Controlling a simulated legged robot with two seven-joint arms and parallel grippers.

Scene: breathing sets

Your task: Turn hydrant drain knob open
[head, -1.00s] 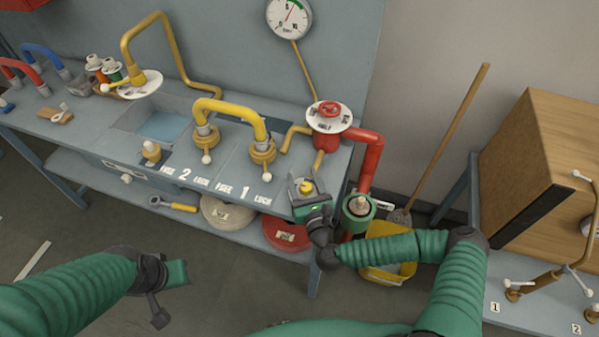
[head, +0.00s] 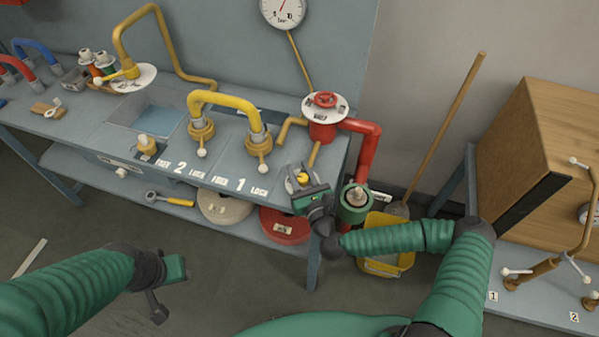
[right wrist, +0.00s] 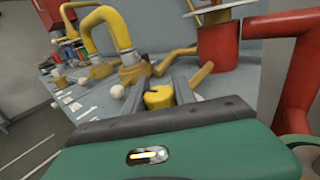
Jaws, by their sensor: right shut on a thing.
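The yellow drain knob (head: 302,178) is on the bench's front right corner, below the red hydrant (head: 323,122) with its white dial and red handwheel. In the right wrist view the knob (right wrist: 159,97) sits between the two grey fingers. My right gripper (head: 304,180) is shut on the knob and hides part of it and its base. The red hydrant body also shows in the right wrist view (right wrist: 218,48), behind the knob. My left gripper (head: 172,285) hangs in front of the bench, away from everything; its fingers are not clear.
Yellow bent pipes (head: 225,100) with white-tipped levers stand left of the knob. A red pipe (head: 368,155) drops to a green-collared fitting (head: 355,200) just right of my right gripper. A yellow bucket (head: 385,262) with a mop stands below. A pressure gauge (head: 283,10) hangs above.

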